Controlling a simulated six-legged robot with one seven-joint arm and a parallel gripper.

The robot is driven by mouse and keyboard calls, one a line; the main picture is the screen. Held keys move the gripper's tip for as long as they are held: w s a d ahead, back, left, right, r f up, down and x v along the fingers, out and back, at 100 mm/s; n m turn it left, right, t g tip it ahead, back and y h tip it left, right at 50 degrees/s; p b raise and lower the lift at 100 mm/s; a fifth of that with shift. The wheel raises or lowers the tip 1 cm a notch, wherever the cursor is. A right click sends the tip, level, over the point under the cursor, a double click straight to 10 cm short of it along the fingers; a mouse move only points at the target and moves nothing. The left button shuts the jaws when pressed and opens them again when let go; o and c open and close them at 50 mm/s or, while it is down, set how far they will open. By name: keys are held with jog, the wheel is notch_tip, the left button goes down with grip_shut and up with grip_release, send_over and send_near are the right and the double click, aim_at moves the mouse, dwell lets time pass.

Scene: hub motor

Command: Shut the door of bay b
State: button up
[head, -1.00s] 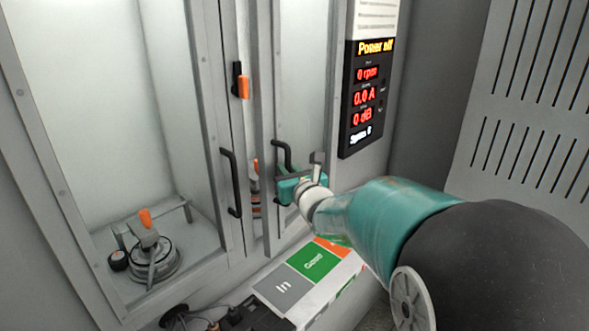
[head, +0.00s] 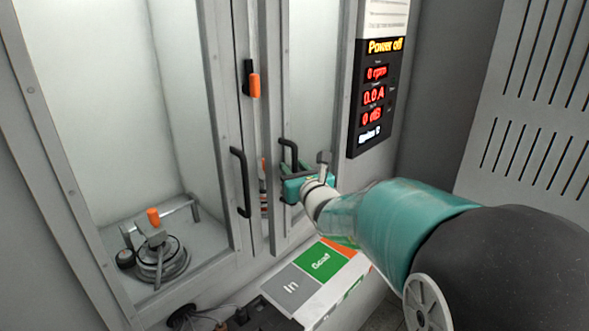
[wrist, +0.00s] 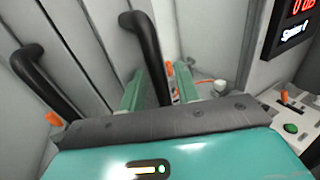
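Two tall glazed doors stand side by side. I take the right one (head: 275,110) for bay b; no letter is readable on it. It stands slightly ajar, with a narrow gap along its left edge where an orange-and-black item shows inside. Its black handle (head: 291,152) also shows in the wrist view (wrist: 147,52). My gripper (head: 294,188) is at this handle's lower part. In the wrist view my gripper's green fingers (wrist: 160,88) are apart, with the handle's lower end between them. Contact is not clear.
The left door has a black handle (head: 241,182) and an orange latch (head: 253,85) at its right edge. A round motor fixture (head: 162,255) sits behind its glass. A display (head: 374,97) reads "Power off".

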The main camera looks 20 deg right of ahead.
jog(key=s, duration=1.3)
jog(key=shift+s, duration=0.4)
